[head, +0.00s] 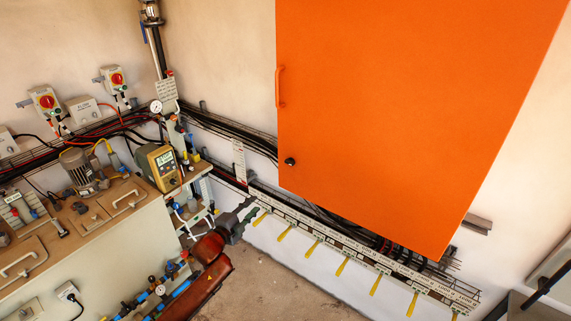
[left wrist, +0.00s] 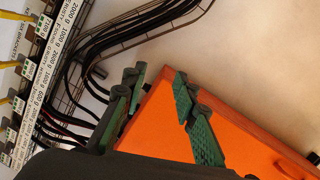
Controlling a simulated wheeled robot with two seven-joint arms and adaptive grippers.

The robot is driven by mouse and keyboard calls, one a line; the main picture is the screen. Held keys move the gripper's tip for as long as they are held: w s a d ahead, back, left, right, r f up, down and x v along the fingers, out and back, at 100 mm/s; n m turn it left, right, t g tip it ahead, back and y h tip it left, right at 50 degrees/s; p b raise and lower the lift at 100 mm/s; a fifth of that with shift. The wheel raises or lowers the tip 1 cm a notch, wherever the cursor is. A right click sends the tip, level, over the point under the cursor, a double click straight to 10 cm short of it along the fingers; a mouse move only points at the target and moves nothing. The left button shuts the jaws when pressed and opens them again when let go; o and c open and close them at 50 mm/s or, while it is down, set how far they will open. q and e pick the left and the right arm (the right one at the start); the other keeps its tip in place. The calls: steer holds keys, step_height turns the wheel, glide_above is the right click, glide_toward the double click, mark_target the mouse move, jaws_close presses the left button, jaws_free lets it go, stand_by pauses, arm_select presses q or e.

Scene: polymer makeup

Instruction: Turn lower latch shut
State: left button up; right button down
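The large orange cabinet (head: 400,110) hangs on the wall in the head view with its door closed against the frame. The lower latch (head: 290,161) is a small black knob near the door's lower left edge; its exact turn is too small to read. My left gripper (head: 246,211) is below and left of the latch, apart from the cabinet. In the left wrist view its green-padded fingers (left wrist: 157,80) stand apart with nothing between them, and the orange cabinet (left wrist: 185,130) lies beyond. My right gripper is not in view.
An orange handle (head: 281,87) sits above the latch. A labelled rail with yellow tags (head: 340,266) and black cables run along the wall below the cabinet. A bench (head: 90,250) with a motor and a yellow meter (head: 160,166) stands at left. The space before the door is clear.

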mark_target(288, 164)
arm_select(q)
steer(key=s+d+r+m+h, duration=0.1)
steer(key=d+r+m+h, duration=0.2)
steer(key=r, duration=0.5)
steer(key=s+d+r+m, duration=0.2)
steer(key=d+r, duration=0.3)
steer(key=r, duration=0.3)
steer(key=x, duration=0.2)
steer(key=p+x, duration=0.1)
steer(key=x, duration=0.5)
steer(key=shift+r+p, duration=0.3)
steer(key=shift+r, duration=0.05)
steer(key=shift+a, duration=0.1)
steer(key=shift+c, duration=0.5)
jaws_close()
